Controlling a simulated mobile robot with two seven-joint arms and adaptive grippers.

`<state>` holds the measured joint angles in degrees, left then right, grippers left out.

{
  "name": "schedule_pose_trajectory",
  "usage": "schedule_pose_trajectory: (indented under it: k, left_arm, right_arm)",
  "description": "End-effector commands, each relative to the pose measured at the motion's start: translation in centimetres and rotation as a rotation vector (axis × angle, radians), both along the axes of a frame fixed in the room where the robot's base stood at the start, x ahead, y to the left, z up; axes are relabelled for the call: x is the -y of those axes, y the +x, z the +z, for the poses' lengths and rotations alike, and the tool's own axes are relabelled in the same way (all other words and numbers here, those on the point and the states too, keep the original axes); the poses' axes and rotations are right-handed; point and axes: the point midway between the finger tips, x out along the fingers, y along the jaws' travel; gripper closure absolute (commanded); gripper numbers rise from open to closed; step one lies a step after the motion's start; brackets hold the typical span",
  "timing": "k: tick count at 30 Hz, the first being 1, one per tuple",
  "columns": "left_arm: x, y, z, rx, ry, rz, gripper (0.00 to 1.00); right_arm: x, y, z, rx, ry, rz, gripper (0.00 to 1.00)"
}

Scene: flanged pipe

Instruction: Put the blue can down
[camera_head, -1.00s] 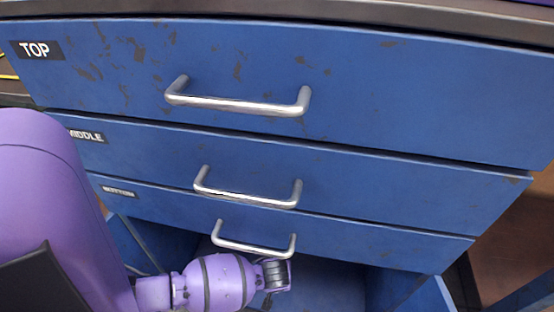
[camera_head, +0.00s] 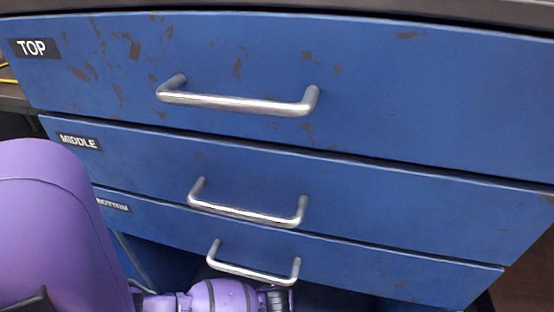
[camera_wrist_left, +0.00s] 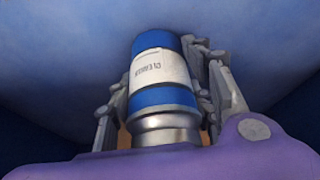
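The blue can (camera_wrist_left: 163,72) shows in the left wrist view, with blue bands, a white printed label and a silver end towards the camera. The grey fingers of my left gripper (camera_wrist_left: 160,66) lie along both sides of it, and it appears held between them. In the head view my purple left arm comes in from the left. Its wrist part (camera_head: 225,297) is at the bottom edge, below the bottom drawer handle. The can and the left fingers are not visible in the head view. My right gripper is in neither view.
A worn blue cabinet fills the head view, with a top drawer (camera_head: 420,110), a middle drawer (camera_head: 380,205) and a bottom drawer (camera_head: 370,270), all looking shut. Each has a protruding metal handle, such as the bottom handle (camera_head: 252,272). Dark space lies under the bottom drawer.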

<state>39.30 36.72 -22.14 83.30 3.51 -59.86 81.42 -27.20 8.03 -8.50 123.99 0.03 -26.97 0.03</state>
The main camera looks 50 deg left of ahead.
Motion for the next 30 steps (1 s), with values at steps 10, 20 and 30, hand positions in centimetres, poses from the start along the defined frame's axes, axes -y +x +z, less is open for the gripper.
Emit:
schedule_pose_trajectory:
  k: [10,20,30]
  left_arm:
    - [0.0,0.0,0.0,0.0,0.0,0.0,0.34]
    - [0.7,-0.6,3.0,0.003,-0.003,-0.001,0.34]
    - [2.5,-2.7,9.6,0.002,-0.003,0.001,0.34]
  right_arm:
    - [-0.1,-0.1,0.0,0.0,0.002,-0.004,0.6]
    - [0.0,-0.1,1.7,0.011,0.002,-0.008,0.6]
    - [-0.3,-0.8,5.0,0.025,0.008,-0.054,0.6]
